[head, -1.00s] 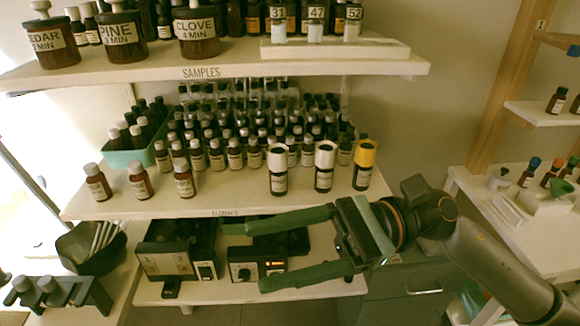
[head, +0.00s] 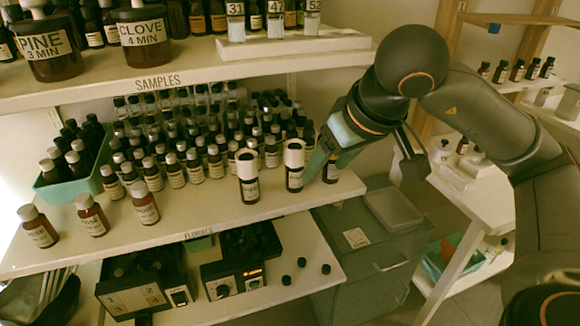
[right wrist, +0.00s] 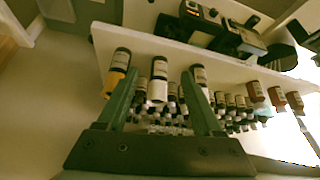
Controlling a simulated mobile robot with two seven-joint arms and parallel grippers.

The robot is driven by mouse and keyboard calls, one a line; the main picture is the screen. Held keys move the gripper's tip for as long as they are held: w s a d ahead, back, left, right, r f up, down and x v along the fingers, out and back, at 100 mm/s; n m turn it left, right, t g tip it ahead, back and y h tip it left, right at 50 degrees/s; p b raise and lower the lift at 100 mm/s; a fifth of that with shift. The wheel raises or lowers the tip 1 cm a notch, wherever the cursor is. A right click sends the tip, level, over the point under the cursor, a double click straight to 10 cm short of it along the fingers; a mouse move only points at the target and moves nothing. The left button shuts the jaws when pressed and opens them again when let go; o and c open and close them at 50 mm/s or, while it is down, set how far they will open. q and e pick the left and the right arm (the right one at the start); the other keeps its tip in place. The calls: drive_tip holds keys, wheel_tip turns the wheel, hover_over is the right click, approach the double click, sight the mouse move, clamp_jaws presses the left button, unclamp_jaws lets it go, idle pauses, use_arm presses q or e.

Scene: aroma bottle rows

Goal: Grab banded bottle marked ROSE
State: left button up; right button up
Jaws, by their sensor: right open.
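Three dark bottles with large caps stand at the front edge of the middle shelf. In the head view, one white-capped bottle (head: 248,188) is on the left and another white-capped bottle (head: 294,178) is in the middle. The third bottle (head: 331,172) is on the right, its cap hidden by my right gripper (head: 316,158). In the right wrist view the third bottle has an orange cap (right wrist: 115,84). There, my open right gripper (right wrist: 160,72) frames the middle bottle (right wrist: 158,84), with the orange-capped one outside the left finger. My left gripper is out of view.
Rows of smaller bottles (head: 194,166) stand close behind. The upper shelf (head: 150,90) with jars overhangs them. Below are black devices (head: 233,280); a grey cabinet (head: 375,255) stands right.

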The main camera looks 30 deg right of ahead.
sight(296, 147)
drive_tip(key=w, duration=0.3)
drive_tip(key=w+p, duration=0.1)
drive_tip(key=w, duration=0.2)
drive_tip(key=w+f+p, duration=0.1)
drive_tip(key=w, duration=0.2)
drive_tip(key=shift+d, duration=0.1)
drive_tip(key=shift+w, duration=0.1)
clamp_jaws()
idle(1.2)
